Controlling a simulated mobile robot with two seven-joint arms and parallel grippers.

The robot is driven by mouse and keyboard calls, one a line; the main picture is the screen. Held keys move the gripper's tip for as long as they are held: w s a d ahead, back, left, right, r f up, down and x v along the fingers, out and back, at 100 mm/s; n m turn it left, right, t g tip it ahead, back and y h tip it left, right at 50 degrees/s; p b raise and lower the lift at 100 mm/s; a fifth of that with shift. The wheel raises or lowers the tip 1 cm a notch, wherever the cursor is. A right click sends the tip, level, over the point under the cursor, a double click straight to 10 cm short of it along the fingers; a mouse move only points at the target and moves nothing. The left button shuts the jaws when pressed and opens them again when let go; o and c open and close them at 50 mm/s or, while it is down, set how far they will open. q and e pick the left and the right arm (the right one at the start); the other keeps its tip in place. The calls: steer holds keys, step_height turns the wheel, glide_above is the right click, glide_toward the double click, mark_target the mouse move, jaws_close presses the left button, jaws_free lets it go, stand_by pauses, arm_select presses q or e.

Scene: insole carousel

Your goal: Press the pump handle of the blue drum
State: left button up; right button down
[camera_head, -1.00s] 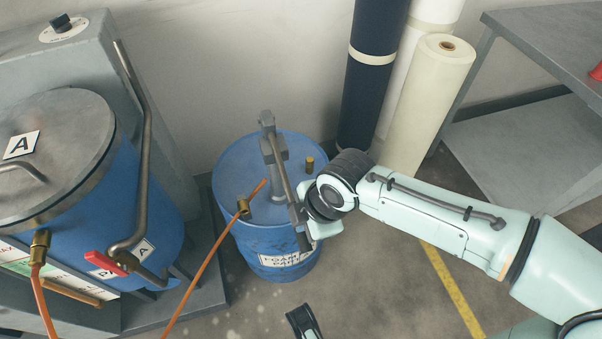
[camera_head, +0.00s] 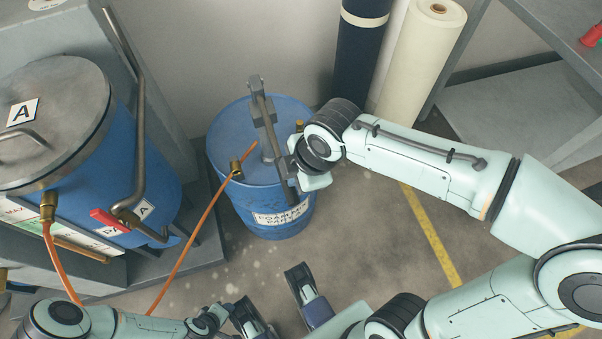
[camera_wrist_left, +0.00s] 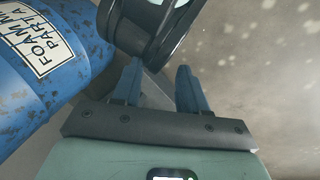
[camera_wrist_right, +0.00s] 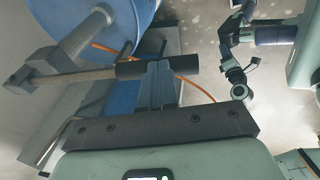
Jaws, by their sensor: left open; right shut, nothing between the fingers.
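The blue drum (camera_head: 232,180) stands on the floor with a "FOAM" label on its front. Its grey pump (camera_head: 266,135) rises from the lid, and the long pump handle (camera_head: 263,112) slopes toward me, ending in a black grip. In the right wrist view the black grip (camera_wrist_right: 150,68) lies across the tips of my right gripper (camera_wrist_right: 160,68). The right fingers are together with nothing between them; I cannot tell whether they touch the grip. My left gripper (camera_wrist_left: 157,78) is open and empty, low in front of the drum, whose label shows at the left.
A larger blue tank (camera_head: 150,175) with lid marked A and a red-handled valve (camera_head: 108,220) stands at left. An orange hose (camera_head: 190,235) runs down from the drum's brass fitting. Dark and cream rolls (camera_head: 415,50) stand behind, with a grey table (camera_head: 560,40) at right.

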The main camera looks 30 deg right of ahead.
arm_select(q)
steer(key=s+d+r+g+p, duration=0.1)
steer(key=s+d+r+p, duration=0.1)
steer(key=s+r, duration=0.1)
steer(key=shift+s+r+g+h, duration=0.3)
steer(key=shift+s+r+h, duration=0.1)
steer(key=shift+s, duration=0.4)
arm_select(e)
steer(key=v, duration=1)
arm_select(q)
steer(key=shift+d, duration=0.1)
arm_select(e)
steer(key=shift+s+a, duration=0.15)
